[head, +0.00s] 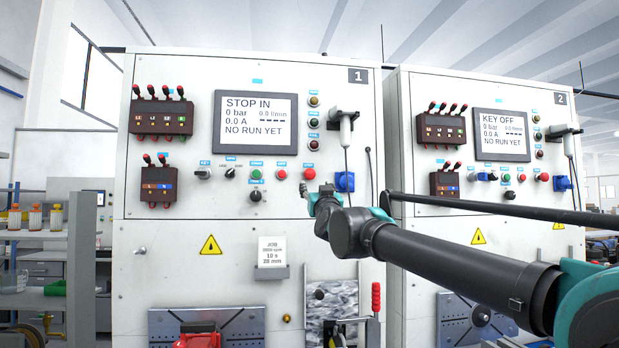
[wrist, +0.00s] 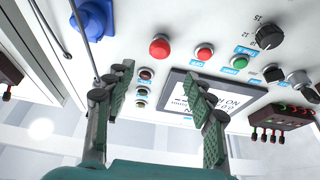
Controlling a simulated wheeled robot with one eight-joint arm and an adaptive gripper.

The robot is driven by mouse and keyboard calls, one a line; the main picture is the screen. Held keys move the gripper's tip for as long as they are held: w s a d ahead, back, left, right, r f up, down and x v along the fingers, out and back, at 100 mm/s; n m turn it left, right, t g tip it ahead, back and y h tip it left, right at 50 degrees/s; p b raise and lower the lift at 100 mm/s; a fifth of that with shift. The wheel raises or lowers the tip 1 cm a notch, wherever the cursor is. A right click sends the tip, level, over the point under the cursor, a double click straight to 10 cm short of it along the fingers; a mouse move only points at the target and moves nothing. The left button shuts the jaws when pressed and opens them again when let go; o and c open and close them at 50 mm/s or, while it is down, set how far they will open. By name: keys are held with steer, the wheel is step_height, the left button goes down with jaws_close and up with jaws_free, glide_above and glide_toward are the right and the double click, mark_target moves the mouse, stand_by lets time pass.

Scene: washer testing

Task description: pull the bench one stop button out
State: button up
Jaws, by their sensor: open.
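The bench one panel (head: 225,225) carries the red stop button (head: 309,173), a round mushroom head between a smaller red button (head: 282,175) and a blue socket (head: 344,181). The bench screen (head: 256,122) reads STOP IN. My gripper (head: 314,192) is just below the stop button in the head view. In the wrist view, which is upside down, my gripper (wrist: 159,82) is open and empty, its two green-padded fingers spread apart. There the stop button (wrist: 160,47) shows beyond the gap between the fingertips, not between the pads.
A green button (wrist: 239,62), a black knob (wrist: 269,37) and the blue socket (wrist: 94,18) surround the stop button. A grey cylinder with a hanging rod (head: 345,135) is above the socket. Bench two (head: 480,220) stands at the right, behind my arm.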

mark_target(310, 175)
steer(key=x, duration=1.1)
steer(key=shift+w+a+r, duration=0.1)
steer(key=shift+w+r, duration=0.05)
steer(key=shift+w, duration=0.1)
jaws_close()
